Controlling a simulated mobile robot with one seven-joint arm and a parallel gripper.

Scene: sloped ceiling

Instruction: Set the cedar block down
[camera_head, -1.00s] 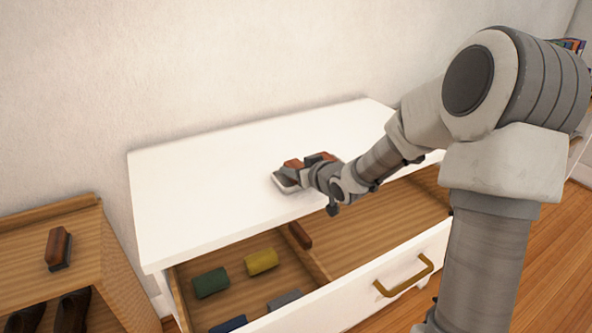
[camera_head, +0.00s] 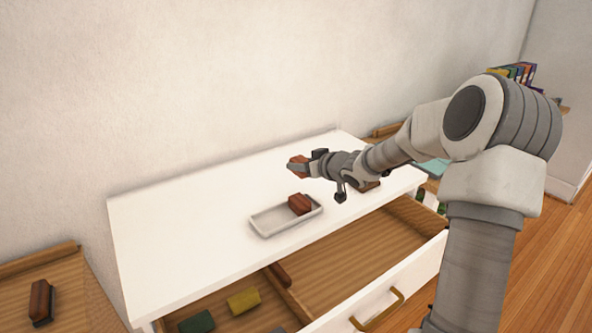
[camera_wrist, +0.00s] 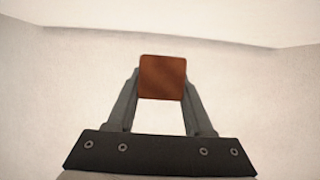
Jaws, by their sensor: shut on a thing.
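My gripper (camera_head: 312,168) is shut on a reddish-brown block, which fits the cedar block (camera_head: 297,163). In the wrist view the block (camera_wrist: 162,77) sits between the two fingertips with its flat face showing. In the head view it appears held above the white dresser top (camera_head: 180,217), behind the tray; its exact height is hard to tell. The pale tray (camera_head: 271,222) lies on the dresser top with another reddish-brown block (camera_head: 299,204) in its right end.
A brown piece (camera_head: 368,186) lies on the dresser top, partly behind my arm. The drawer (camera_head: 345,245) is open in front, holding green (camera_head: 197,321) and yellow (camera_head: 243,301) rolls. The dresser top's left part is clear. A brush (camera_head: 40,302) lies on the left cabinet.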

